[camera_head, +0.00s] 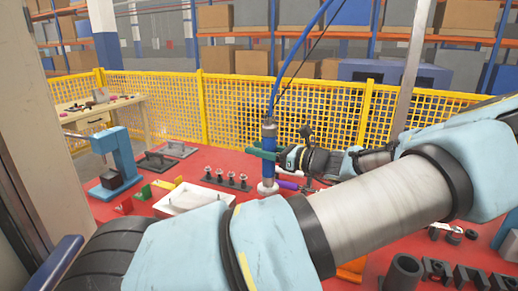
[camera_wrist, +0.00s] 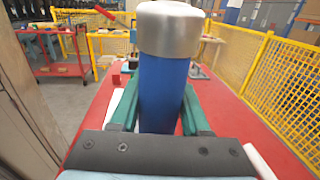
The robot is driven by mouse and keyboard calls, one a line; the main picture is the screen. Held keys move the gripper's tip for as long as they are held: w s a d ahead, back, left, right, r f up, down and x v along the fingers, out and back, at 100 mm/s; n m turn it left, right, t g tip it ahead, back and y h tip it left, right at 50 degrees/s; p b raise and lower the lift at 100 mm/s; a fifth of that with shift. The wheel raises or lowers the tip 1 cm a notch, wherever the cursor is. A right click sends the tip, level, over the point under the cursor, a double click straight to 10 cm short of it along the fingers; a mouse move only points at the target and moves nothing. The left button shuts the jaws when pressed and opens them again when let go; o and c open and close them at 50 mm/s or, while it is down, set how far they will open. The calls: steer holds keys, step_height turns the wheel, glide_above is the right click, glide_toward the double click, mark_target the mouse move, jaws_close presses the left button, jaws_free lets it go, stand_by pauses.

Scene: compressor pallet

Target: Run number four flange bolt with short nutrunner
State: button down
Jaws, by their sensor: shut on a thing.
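The nutrunner (camera_head: 268,143) is a blue upright cylinder with a silver upper end, and a blue hose rises from it in the head view. My gripper (camera_head: 262,153) is shut on its body, green fingers on either side. In the wrist view the nutrunner (camera_wrist: 164,85) stands between the green fingers of my gripper (camera_wrist: 160,112). Its lower end is at a white round piece (camera_head: 268,188); I cannot tell whether it sits in it or hangs just above. Several upright bolts (camera_head: 231,177) stand in a dark rack to the left. I cannot make out the number four flange bolt.
A white tray (camera_head: 170,209) lies on the red table (camera_head: 105,212), with small coloured tags (camera_head: 144,193) beside it. A blue press (camera_head: 118,155) stands at left. A purple piece (camera_head: 287,185) lies close by the nutrunner. Dark blocks (camera_head: 440,272) lie at front right. Yellow fencing (camera_head: 235,108) runs behind.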

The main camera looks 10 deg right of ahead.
steer(key=shift+f, duration=0.45)
stand_by(1.2)
step_height(320, 180, up, 5)
steer(key=p, duration=0.4)
steer(key=shift+r+p, duration=0.1)
steer(key=shift+p, duration=0.3)
stand_by(0.4)
